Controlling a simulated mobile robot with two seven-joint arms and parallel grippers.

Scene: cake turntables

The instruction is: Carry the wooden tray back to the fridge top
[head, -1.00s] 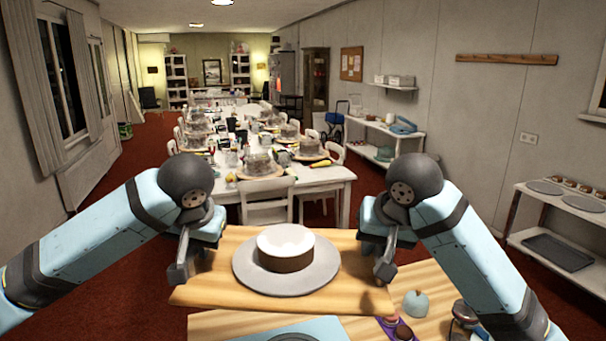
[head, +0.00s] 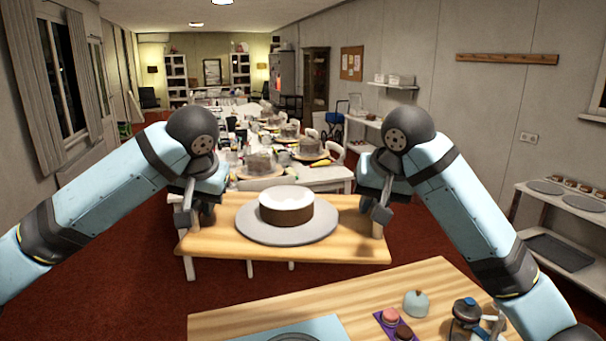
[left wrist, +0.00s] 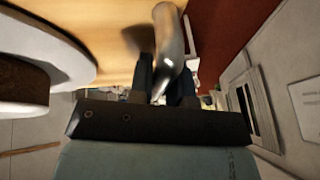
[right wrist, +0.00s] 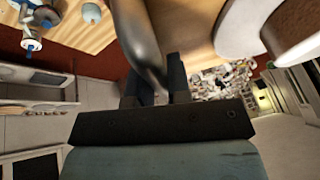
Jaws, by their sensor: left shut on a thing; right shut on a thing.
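The wooden tray (head: 345,245) is held up in front of me between both grippers and looks about level. It carries a round grey stand (head: 250,228) with a brown, white-topped cake (head: 286,214). My left gripper (head: 190,212) is shut on the tray's left side, at a handle (left wrist: 172,40) that shows in the left wrist view. My right gripper (head: 378,208) is shut on the right side, at a handle (right wrist: 138,35) in the right wrist view. The tray bottom is hidden. I cannot make out the fridge for certain.
A wooden worktop (head: 250,318) below me bears a light-blue mat, a purple tray (head: 398,325) with macarons, a pale-blue dome (head: 416,303) and a jar. A long white table (head: 322,180) with cakes and chairs stands beyond. Shelves (head: 560,240) line the right wall. Red floor is free at left.

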